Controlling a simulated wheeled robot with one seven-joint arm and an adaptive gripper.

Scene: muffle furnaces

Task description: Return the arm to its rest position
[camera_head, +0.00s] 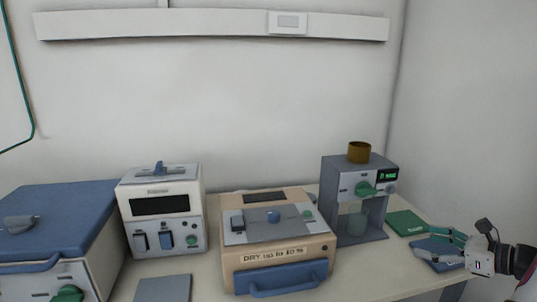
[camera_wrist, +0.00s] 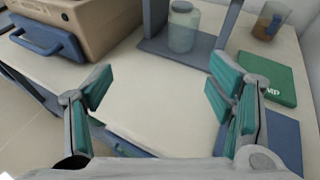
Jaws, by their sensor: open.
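My gripper (camera_head: 448,243) is at the right end of the bench in the head view, reaching in from the right edge. In the wrist view my gripper (camera_wrist: 160,98) shows two teal-padded fingers spread wide, with only bare bench top between them. It is open and empty. The rest of my arm is mostly outside the head view.
Several devices stand on the bench (camera_head: 375,283): a blue-topped box (camera_head: 62,215), a white device (camera_head: 162,180), a beige box (camera_head: 277,245) and a grey stand (camera_head: 330,205) holding a jar (camera_wrist: 183,28). A green mat (camera_wrist: 268,78) and blue mat (camera_wrist: 275,135) lie near my gripper.

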